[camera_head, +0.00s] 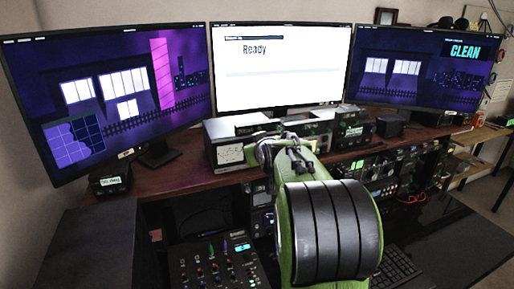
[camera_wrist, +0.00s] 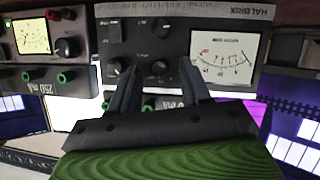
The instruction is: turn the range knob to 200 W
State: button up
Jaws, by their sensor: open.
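The tuner (camera_wrist: 185,15), a dark panel marked HALBRIX, fills the middle of the wrist view. It has a white needle meter (camera_wrist: 222,58) on its right side. A round black lower knob (camera_wrist: 160,68) sits between the tips of my gripper (camera_wrist: 159,72). The fingers are apart, one on each side of this knob; contact cannot be told. An upper knob (camera_wrist: 162,28) and a lower left knob (camera_wrist: 115,66) are nearby. The labels are too blurred to tell which is the range knob or its setting. In the head view my arm hides the fingertips.
Another unit with a lit screen (camera_wrist: 31,35) and a black knob (camera_wrist: 68,47) stands left of the tuner. In the head view, stacked radio gear (camera_head: 350,130) stands on the wooden desk (camera_head: 185,172) below three monitors. The middle monitor (camera_head: 282,65) reads Ready.

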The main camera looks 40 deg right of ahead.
grip_shut()
dwell(0.5)
jog(key=shift+s+d+m+t+y+p, duration=0.1)
jog(key=shift+d+m+t+y+p, duration=0.1)
jog(key=shift+m+y, duration=0.55)
jog(key=shift+d+m+t+y+p, duration=0.15)
jog(key=shift+m+y, duration=0.3)
jog(key=shift+m, duration=0.55)
jog(key=shift+s+d+m+t+y+p, duration=0.15)
jog(key=shift+m+t+y, duration=0.1)
jog(key=shift+m+y, duration=0.5)
jog(key=shift+w+a, duration=0.1)
grip_release()
